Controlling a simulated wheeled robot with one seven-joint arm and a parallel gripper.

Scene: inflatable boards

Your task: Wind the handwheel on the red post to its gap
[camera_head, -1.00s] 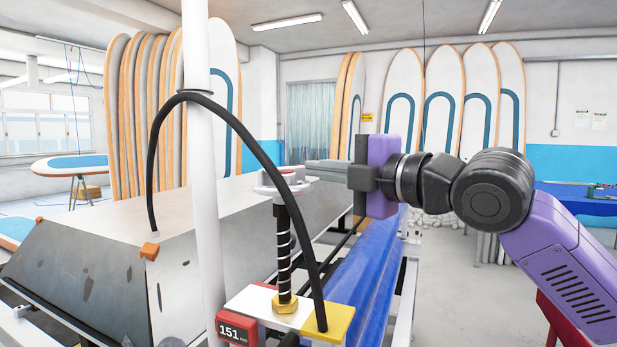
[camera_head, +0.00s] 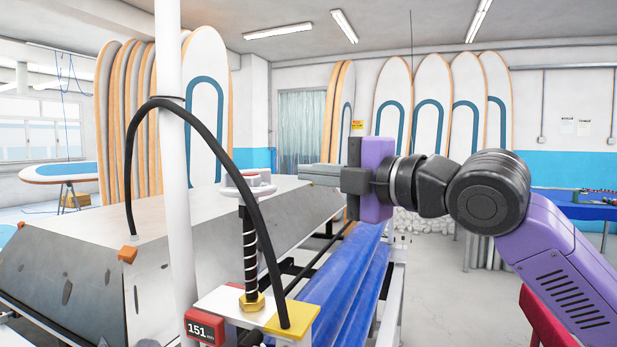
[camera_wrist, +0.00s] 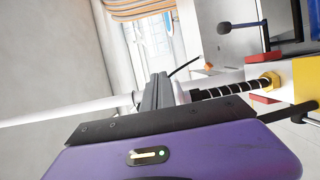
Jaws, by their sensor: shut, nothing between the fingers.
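The pale handwheel (camera_head: 248,185), with a reddish knob on top, sits on a black threaded spindle (camera_head: 250,240) with a brass nut at its foot. A red display box (camera_head: 205,328) below reads 151. My gripper (camera_head: 301,173) is shut and empty, its grey fingers pointing left, just right of the wheel's rim and apart from it in the head view. In the wrist view the shut fingers (camera_wrist: 157,92) overlap the wheel's place and largely hide it; the spindle (camera_wrist: 225,90) shows to their right.
A large grey metal block (camera_head: 70,260) lies left and behind. Blue rolled sheet (camera_head: 345,275) lies right of the spindle. Boards lean at the back.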

